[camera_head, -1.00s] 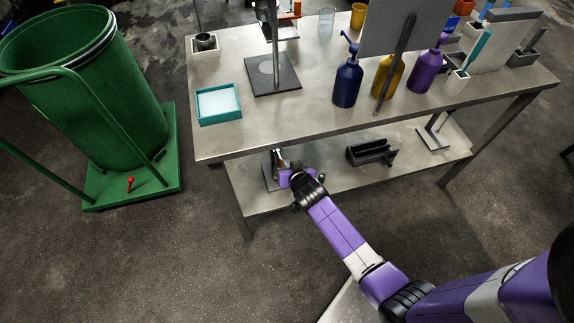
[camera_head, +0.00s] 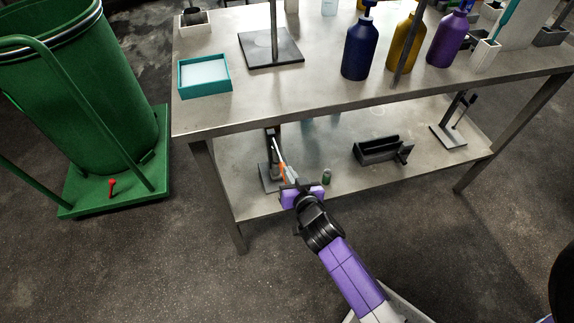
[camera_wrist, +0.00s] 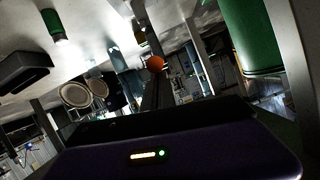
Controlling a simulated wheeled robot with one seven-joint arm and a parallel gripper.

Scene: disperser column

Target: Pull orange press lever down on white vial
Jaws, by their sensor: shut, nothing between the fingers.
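A dark press stand (camera_head: 271,160) is on the lower shelf, near its left end. Its orange lever (camera_head: 283,172) shows just beyond my gripper, and a rounded orange end (camera_wrist: 155,63) shows at the middle of the wrist view. I cannot make out a white vial in the press; my gripper may hide it. My gripper (camera_head: 293,184) is at the shelf's front edge, shut and empty, close in front of the lever. I cannot tell whether it touches the lever.
A small green-and-pale vial (camera_head: 327,176) stands on the shelf right of my gripper. A black holder (camera_head: 381,150) and another stand (camera_head: 450,132) are farther right. The tabletop edge (camera_head: 350,107) overhangs the shelf. A green bin (camera_head: 75,95) stands left.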

